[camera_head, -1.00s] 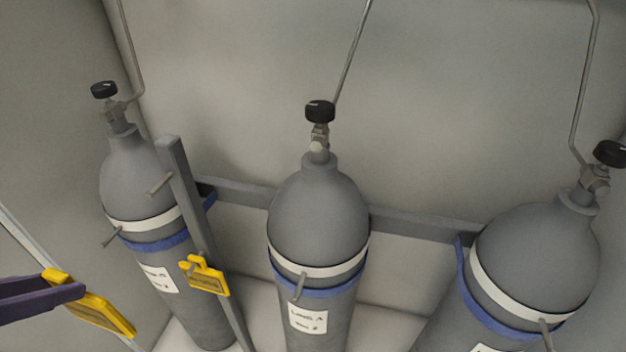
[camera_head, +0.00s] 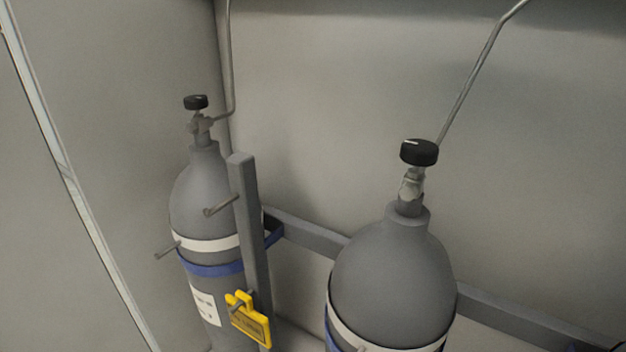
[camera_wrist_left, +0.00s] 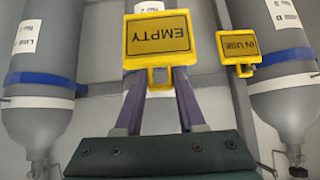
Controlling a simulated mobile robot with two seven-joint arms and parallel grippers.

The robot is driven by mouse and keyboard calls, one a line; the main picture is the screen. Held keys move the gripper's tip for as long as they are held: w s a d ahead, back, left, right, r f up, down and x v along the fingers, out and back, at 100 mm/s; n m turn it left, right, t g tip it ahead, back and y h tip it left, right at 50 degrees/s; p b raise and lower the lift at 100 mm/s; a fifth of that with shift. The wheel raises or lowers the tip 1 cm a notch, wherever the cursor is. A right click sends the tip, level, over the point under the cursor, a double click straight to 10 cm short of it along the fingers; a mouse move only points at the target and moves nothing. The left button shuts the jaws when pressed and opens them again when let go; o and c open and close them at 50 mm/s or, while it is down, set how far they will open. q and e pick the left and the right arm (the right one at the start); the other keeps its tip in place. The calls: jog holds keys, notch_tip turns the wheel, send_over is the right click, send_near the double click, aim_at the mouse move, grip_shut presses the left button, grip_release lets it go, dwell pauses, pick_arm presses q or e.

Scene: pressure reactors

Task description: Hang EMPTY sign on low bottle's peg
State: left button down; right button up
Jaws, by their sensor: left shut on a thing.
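My left gripper (camera_wrist_left: 161,78) is shut on the yellow EMPTY sign (camera_wrist_left: 160,38), holding it by its hook end; the text appears upside down in the left wrist view. In the head view neither this gripper nor the EMPTY sign shows. The left grey bottle (camera_head: 200,197) has a peg (camera_head: 167,250) sticking out to the left at its white band. The middle bottle (camera_head: 393,265) stands to the right, its lower part cut off by the frame. I cannot tell which bottle is low. My right gripper is in neither view.
A grey post (camera_head: 250,225) stands before the left bottle, with a bare upper peg (camera_head: 221,205) and a yellow sign (camera_head: 248,320) hanging lower; it reads IN USE in the left wrist view (camera_wrist_left: 238,46). A grey rail (camera_head: 310,230) runs behind the bottles.

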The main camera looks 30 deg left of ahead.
pick_arm(q)
jog(key=shift+w+d+f+b, duration=0.2)
jog(key=shift+w+d+b, duration=0.35)
jog(key=shift+w, duration=1.1)
jog(key=shift+w+d+f+b, duration=0.2)
jog(key=shift+w+b, duration=0.6)
jog(key=shift+w, duration=0.85)
jog(key=shift+w+d+f+b, duration=0.15)
jog(key=shift+w+d+b, duration=0.4)
jog(key=shift+w, duration=1.1)
jog(key=shift+w+a+f+b, duration=0.1)
jog(key=shift+w+f+b, duration=0.25)
jog(key=shift+w, duration=0.15)
jog(key=shift+c, duration=2.1)
grip_release()
